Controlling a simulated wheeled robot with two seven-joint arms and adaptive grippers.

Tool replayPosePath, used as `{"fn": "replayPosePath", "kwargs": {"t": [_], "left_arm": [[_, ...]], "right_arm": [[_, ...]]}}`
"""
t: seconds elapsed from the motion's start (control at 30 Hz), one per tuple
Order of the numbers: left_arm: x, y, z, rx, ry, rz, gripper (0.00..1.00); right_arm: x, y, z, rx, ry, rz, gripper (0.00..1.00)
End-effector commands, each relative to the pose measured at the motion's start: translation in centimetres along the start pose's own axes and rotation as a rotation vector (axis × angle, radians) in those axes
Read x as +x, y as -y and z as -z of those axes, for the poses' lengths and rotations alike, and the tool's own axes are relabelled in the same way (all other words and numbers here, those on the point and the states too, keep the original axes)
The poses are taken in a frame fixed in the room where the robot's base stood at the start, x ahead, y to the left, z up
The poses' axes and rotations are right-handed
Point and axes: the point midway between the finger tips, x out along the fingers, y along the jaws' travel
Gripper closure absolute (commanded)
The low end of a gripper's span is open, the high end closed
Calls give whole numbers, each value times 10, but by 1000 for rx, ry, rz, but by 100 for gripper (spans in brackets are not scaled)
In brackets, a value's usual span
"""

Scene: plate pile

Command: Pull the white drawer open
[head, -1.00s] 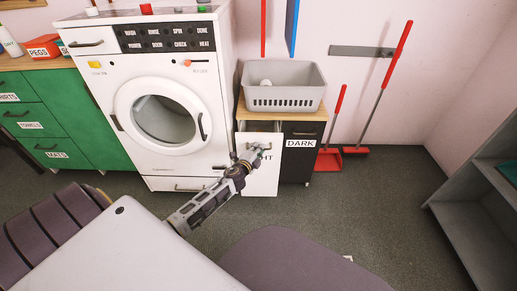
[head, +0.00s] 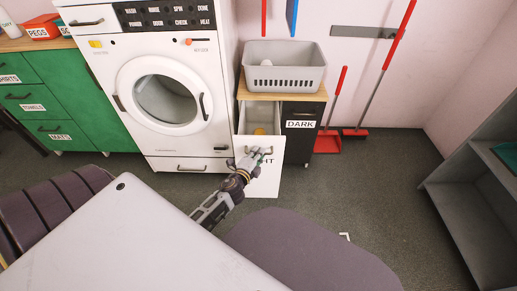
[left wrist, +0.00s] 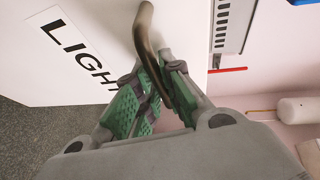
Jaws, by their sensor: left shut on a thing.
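The white drawer (head: 265,180) stands under the wooden top beside the washing machine. Its front is pulled out from the cabinet, and the inside (head: 262,114) shows from above with a small yellow-orange thing in it. In the left wrist view the drawer front (left wrist: 100,30) carries a "LIGHT" label and a dark curved handle (left wrist: 146,30). My left gripper (head: 252,160) is at the top of the drawer front. In the left wrist view its green-padded fingers (left wrist: 160,85) are closed around the handle. My right gripper is not in view.
A dark drawer (head: 301,130) labelled "DARK" is shut beside the white one. A grey basket (head: 285,75) sits on the wooden top. The washing machine (head: 150,60) stands to the left. A red dustpan (head: 328,142) and broom stand to the right.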

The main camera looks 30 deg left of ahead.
Motion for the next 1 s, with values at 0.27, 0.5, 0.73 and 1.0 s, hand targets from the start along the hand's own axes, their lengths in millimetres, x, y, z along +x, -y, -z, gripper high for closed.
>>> {"fn": "replayPosePath", "kwargs": {"t": [0.27,0.5,0.73,1.0], "left_arm": [[-7,-2,4,-1,-2,-1,100],[-7,-2,4,-1,-2,-1,100],[-7,-2,3,0,-1,-1,81],[-8,-2,3,0,-1,0,81]], "right_arm": [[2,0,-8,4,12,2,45],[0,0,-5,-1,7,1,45],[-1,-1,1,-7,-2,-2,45],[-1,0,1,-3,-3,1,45]]}}
